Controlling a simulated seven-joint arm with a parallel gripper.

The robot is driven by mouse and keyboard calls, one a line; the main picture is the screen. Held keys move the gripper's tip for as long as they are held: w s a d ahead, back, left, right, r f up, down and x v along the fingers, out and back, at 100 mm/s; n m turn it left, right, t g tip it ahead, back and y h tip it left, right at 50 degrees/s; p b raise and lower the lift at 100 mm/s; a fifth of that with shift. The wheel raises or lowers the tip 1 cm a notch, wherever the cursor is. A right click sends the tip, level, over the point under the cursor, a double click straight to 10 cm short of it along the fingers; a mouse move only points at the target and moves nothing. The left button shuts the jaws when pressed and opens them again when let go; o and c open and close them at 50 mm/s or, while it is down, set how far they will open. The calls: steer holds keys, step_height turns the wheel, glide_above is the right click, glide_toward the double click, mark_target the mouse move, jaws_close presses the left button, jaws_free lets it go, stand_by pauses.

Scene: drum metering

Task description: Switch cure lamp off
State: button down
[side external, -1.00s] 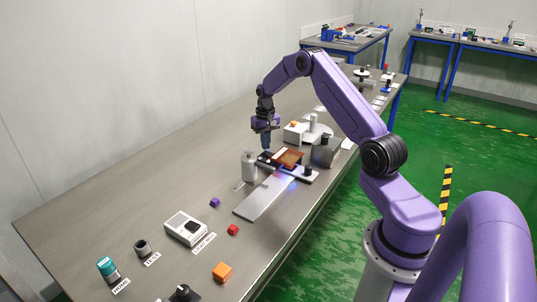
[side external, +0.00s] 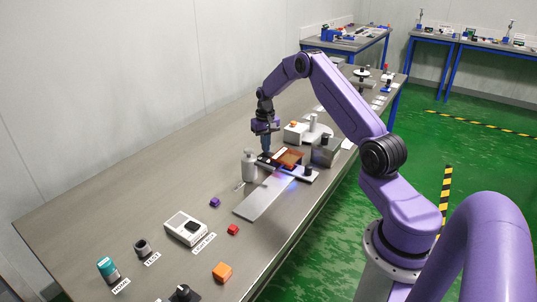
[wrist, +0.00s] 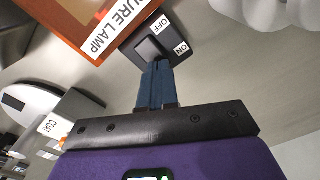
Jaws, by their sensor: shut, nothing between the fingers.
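The cure lamp (side external: 288,158) is an orange-brown panel on a dark frame above a flat metal strip; a blue-violet glow shows beneath it. In the wrist view its orange edge carries a "CURE LAMP" label (wrist: 113,25). Beside it is a black rocker switch (wrist: 150,48) with "OFF" and "ON" labels. My gripper (wrist: 157,66) is shut and empty, its blue fingertips at the ON-side end of the rocker. I cannot tell whether they touch it. In the side view my gripper (side external: 266,152) points down at the lamp's left rear corner.
A white bottle (side external: 249,165) stands close left of the lamp. A grey block (side external: 325,150) and a white unit with an orange button (side external: 295,132) stand behind and to the right. A small purple cube (side external: 215,202) and a red cube (side external: 233,229) lie nearer the front.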

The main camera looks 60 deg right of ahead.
steer(key=shift+f, duration=0.55)
stand_by(0.4)
steer(key=shift+r, duration=3.55)
steer(key=s+a+r+n, duration=0.2)
steer(key=a+r+n, duration=0.15)
steer(key=a, duration=0.85)
steer(key=s+a+r+n, duration=0.2)
steer(key=a+r+n, duration=0.15)
steer(key=a, duration=0.75)
steer(key=s+a+r+n, duration=0.4)
steer(key=s+a, duration=0.7)
steer(key=s, duration=0.1)
steer(key=s+n, duration=0.7)
steer(key=s, duration=1.4)
steer(key=shift+s+a+n, duration=0.2)
steer(key=shift+a+n, duration=0.1)
steer(key=shift+a, duration=0.05)
